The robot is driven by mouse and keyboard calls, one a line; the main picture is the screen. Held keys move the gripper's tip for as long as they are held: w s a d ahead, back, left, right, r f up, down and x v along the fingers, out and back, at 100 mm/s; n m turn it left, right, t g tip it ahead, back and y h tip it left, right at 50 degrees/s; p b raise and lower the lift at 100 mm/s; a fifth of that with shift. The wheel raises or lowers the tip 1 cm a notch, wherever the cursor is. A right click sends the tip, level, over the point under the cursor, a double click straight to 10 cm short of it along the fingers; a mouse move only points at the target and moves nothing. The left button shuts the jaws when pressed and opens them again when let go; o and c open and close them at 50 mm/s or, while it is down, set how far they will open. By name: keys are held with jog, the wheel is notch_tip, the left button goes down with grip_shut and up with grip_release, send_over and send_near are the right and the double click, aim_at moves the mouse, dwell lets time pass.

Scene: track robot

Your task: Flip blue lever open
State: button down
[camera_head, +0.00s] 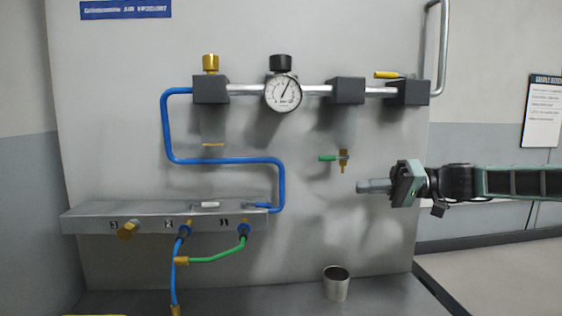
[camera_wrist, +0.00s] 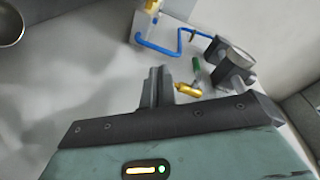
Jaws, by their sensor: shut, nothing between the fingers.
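A small blue lever (camera_head: 257,205) seems to lie flat on top of the grey manifold ledge, where the blue pipe (camera_head: 222,160) comes down; the two blues are hard to tell apart. My gripper (camera_head: 362,186) is shut and empty, pointing left in front of the panel. It is well to the right of the blue lever and a little higher, touching nothing that I can see. In the wrist view my gripper's fingers (camera_wrist: 157,82) are together. The blue pipe also shows there (camera_wrist: 160,46), but I cannot make out the blue lever.
A green lever (camera_head: 327,158) on a brass drain valve hangs just above and left of my gripper. A yellow lever (camera_head: 387,75) is at the upper right. A grey lever (camera_head: 206,205) lies on the manifold (camera_head: 90,217). A metal cup (camera_head: 336,284) stands below.

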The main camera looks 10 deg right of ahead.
jog(key=r+p, duration=0.2)
jog(key=g+p, duration=0.2)
jog(key=p, duration=0.8)
send_near(258, 206)
jog(key=w+a, duration=0.2)
jog(key=a, duration=0.2)
jog(key=shift+a+r+n+h, duration=0.3)
jog(key=shift+a+n, duration=0.1)
jog(key=shift+a, duration=0.3)
jog(key=shift+f, duration=0.1)
jog(key=shift+s+m+t+b, duration=0.25)
jog(key=shift+m+t+b, duration=0.05)
jog(key=shift+t+b, duration=0.4)
